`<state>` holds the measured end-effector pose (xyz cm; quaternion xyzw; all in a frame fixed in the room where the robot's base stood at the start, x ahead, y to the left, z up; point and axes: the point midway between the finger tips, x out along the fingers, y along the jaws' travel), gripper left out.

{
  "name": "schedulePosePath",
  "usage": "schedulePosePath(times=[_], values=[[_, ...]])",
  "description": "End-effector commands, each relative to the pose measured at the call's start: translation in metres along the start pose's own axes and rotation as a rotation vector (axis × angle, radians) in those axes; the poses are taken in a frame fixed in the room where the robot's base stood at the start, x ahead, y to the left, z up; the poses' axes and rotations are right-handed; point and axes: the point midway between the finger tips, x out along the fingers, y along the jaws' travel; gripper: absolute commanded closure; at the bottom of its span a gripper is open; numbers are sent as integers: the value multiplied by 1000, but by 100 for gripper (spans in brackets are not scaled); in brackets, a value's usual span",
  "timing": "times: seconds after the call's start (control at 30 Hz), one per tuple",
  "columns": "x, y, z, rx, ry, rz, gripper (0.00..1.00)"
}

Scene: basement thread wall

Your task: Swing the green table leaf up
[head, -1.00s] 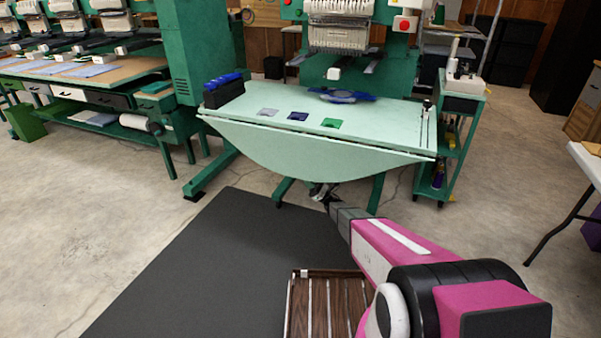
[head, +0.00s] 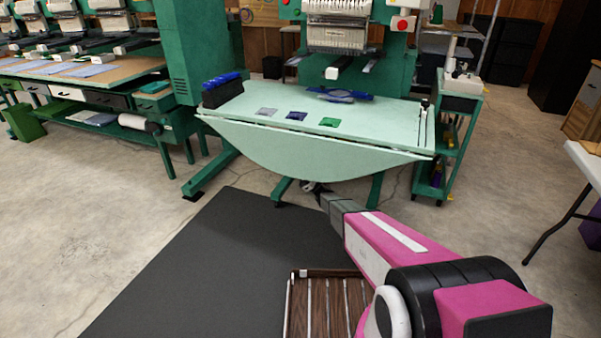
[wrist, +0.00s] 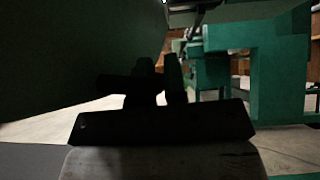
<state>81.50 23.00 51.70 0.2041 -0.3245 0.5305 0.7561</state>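The pale green table leaf (head: 310,155) is a half-round panel along the front edge of the sewing-machine table (head: 250,104). It slopes down toward me, with its curved edge lowest. My gripper (head: 313,187) is at the lowest part of that curve, partly hidden behind and under the leaf. In the wrist view my gripper (wrist: 158,78) is a dark silhouette. A large dark surface, seemingly the leaf's underside (wrist: 70,60), fills the upper left there. I cannot tell whether the fingers touch it or how far apart they are.
On the table lie grey, blue and green patches (head: 297,116), a blue hoop-like item (head: 338,95) and a black box with blue items (head: 222,92). A green cart (head: 455,130) stands right. A dark mat (head: 210,265) covers the floor in front.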

Motion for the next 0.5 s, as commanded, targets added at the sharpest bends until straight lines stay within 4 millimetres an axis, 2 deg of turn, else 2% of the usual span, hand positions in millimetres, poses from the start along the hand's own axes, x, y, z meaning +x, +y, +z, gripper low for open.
schedulePosePath(times=[0.27,0.5], values=[[0,10,2,23,0,-22,100],[3,40,7,116,3,-112,100]])
